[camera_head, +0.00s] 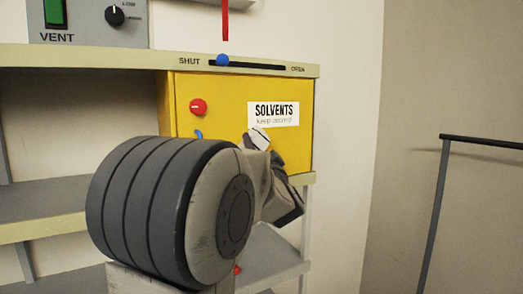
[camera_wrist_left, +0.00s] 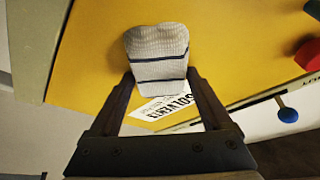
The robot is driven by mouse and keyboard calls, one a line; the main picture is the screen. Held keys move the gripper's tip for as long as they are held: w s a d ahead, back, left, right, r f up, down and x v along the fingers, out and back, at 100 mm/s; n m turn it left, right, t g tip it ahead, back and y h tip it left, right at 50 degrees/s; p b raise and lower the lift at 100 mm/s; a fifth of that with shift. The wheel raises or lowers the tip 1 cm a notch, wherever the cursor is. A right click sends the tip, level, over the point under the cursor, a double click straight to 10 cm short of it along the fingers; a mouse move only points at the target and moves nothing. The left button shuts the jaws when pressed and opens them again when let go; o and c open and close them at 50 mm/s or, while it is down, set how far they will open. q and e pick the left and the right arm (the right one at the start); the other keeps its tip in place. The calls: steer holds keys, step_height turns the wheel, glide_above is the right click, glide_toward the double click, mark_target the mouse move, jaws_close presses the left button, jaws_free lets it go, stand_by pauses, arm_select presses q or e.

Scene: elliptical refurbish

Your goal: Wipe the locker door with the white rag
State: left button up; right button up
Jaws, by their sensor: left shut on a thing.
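The yellow locker door (camera_head: 226,100) carries a white SOLVENTS label and fills much of the left wrist view (camera_wrist_left: 90,60). The white rag (camera_wrist_left: 157,52) has dark stripes and lies between the fingertips of my left gripper (camera_wrist_left: 160,78), which is shut on it. The rag appears against or very near the door, beside the label; I cannot tell if it touches. In the head view, a small part of the rag (camera_head: 259,139) shows just below the label, and my left arm hides the lower door. My right gripper is not in view.
A red round knob (camera_head: 198,106) is on the door's left part. A blue slider knob (camera_head: 222,60) sits at the SHUT end of its slot above. Open shelves (camera_head: 60,205) lie left and below. A dark rail (camera_head: 480,142) stands at the right.

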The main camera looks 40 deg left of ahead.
arm_select(q)
steer(key=shift+s+a, duration=0.2)
steer(key=d, duration=0.1)
steer(key=s+d, duration=0.1)
steer(key=d, duration=0.1)
steer(key=shift+s+d, duration=0.3)
steer(key=shift+d, duration=0.3)
steer(key=shift+s+d, duration=0.25)
steer(key=shift+d, duration=0.35)
steer(key=d, duration=0.1)
steer(key=s+d+p, duration=0.1)
steer(key=shift+d, duration=0.4)
